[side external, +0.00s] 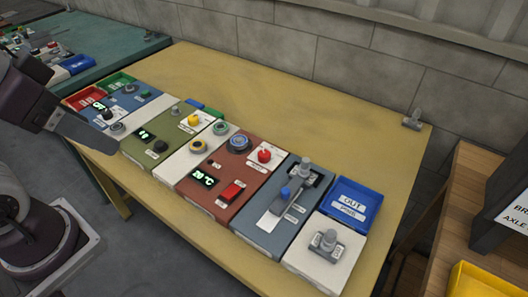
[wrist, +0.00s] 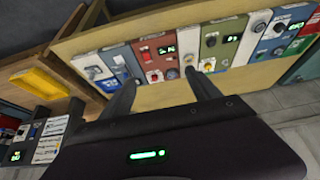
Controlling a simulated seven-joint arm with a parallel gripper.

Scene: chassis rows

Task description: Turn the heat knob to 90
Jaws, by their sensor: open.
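The heat knob is most likely the dark round dial with a bluish rim (side external: 238,142) on the red-brown panel (side external: 218,187). The panel's green display (side external: 204,177) reads 20 °C. A red rocker switch (side external: 231,191) and a red round button (side external: 264,156) sit on the same panel. In the wrist view the dial (wrist: 172,74) shows small between my fingers, beside the red button (wrist: 154,75). My gripper (wrist: 160,77) is open and empty, apart from the panels. In the side view, my arm stays at the left, clear of the dial. The dial's pointer is too small to read.
A grey panel with a lever (side external: 277,205) and a blue tray (side external: 354,203) lie right of the red-brown panel. A white panel (side external: 187,162), an olive panel (side external: 150,150) and a blue panel (side external: 130,112) lie left.

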